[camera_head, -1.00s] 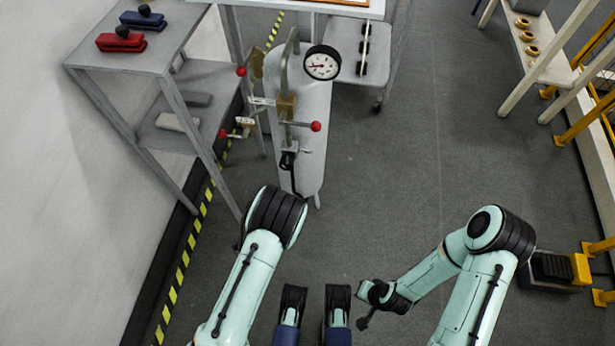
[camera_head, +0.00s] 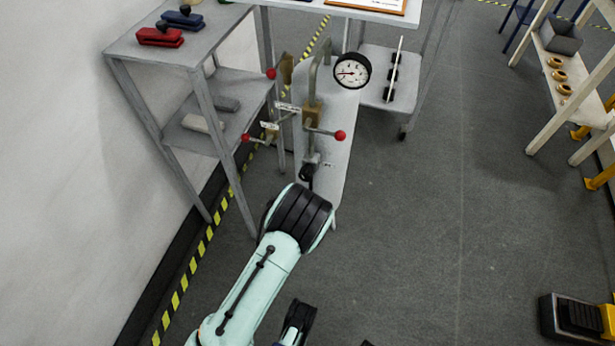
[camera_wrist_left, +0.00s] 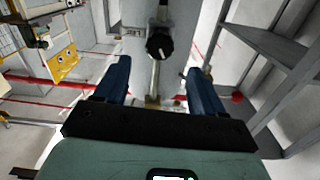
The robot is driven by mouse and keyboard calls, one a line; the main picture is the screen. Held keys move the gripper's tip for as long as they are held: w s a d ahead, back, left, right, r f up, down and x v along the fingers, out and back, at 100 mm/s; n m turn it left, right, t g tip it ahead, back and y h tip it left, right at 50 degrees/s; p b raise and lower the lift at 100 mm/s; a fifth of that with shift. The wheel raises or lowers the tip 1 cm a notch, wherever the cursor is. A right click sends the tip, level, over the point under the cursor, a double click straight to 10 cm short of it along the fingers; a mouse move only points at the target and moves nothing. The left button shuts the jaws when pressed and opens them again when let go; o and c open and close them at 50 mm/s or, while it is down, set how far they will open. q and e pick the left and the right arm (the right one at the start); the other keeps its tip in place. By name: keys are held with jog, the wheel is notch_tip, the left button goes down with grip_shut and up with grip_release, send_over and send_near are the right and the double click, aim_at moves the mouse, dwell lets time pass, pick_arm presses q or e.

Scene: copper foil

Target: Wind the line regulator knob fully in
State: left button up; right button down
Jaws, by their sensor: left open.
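The black regulator knob (camera_head: 306,172) sits low on the front of a grey upright tank (camera_head: 330,160), below a brass fitting (camera_head: 312,114). In the left wrist view the black knob (camera_wrist_left: 160,43) shows on a rod, beyond and roughly midway between my left gripper's blue fingers. My left gripper (camera_wrist_left: 158,68) is open and empty, and its fingers do not touch the knob. In the head view my left arm reaches up to just below the knob, with its gripper not clearly visible.
A pressure gauge (camera_head: 352,71) tops the tank. Red-ball levers (camera_head: 340,135) stick out beside the knob. A grey shelf unit (camera_head: 160,60) with a red block (camera_head: 160,37) stands left. Open floor (camera_head: 440,220) lies to the right.

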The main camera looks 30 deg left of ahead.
aim_at(305, 178)
pick_arm(q)
jog(key=b+x, duration=0.1)
jog(key=x, duration=0.7)
jog(key=shift+w, duration=0.15)
pick_arm(e)
jog(key=shift+g, duration=0.7)
jog(key=s, duration=0.1)
jog(key=s+f, duration=0.2)
jog(key=shift+s+d+f, duration=0.25)
pick_arm(q)
jog(key=c, duration=1)
